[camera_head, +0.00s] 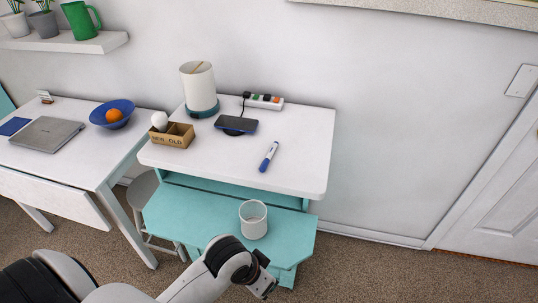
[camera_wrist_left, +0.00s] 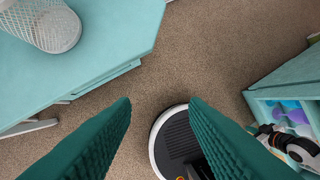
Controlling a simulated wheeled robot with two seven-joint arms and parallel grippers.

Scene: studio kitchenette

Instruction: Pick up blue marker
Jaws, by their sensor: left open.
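The blue marker (camera_head: 269,156), with a white and blue body, lies on the white tabletop (camera_head: 295,155), right of the phone. My left gripper (camera_head: 264,287) is low in front of the turquoise lower surface, well below and in front of the marker. In the left wrist view its two green fingers (camera_wrist_left: 160,104) are spread apart with nothing between them, over the carpet. The marker does not show in the left wrist view. I do not make out my right gripper in either view.
A white mesh cup (camera_head: 253,219) stands on the turquoise lower surface (camera_head: 185,215) between my left gripper and the tabletop. A phone (camera_head: 236,124), wooden box (camera_head: 173,138), lamp (camera_head: 199,85) and power strip (camera_head: 264,102) are on the tabletop. Its right front is clear.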

